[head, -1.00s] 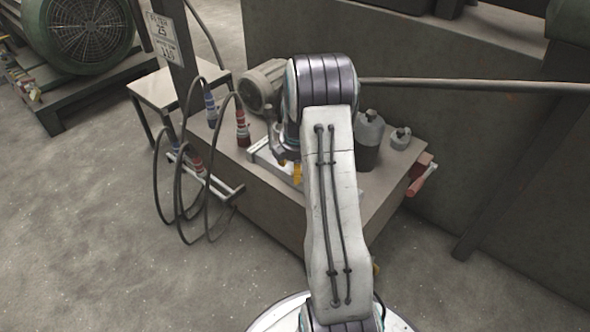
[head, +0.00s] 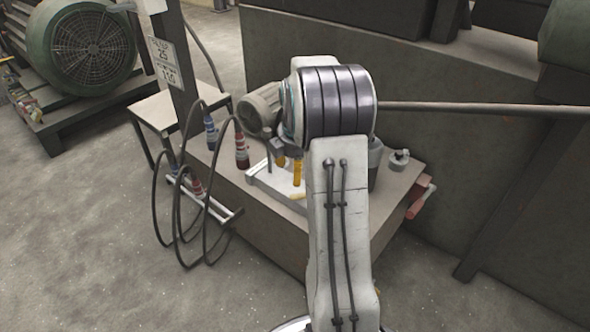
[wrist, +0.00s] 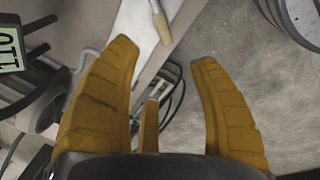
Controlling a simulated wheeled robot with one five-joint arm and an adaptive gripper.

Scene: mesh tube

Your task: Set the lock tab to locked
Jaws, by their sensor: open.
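My gripper (head: 289,174) is open, its yellow fingers pointing down over a pale metal plate (head: 262,176) on the bench top. In the wrist view my gripper (wrist: 163,54) has its fingers apart, with nothing clasped between the tips. A small pale-yellow piece (head: 297,196) lies low at the plate's near edge, just below the fingers. What looks like the same piece, a tan tip on a grey rod (wrist: 162,28), shows beyond the fingertips in the wrist view. It may be the lock tab; I cannot tell its setting. My arm hides the plate's right part.
A grey motor (head: 260,107) stands behind the plate. A small grey canister (head: 399,158) is at right. A long bar (head: 470,107) crosses behind my arm. Floor is open at left.

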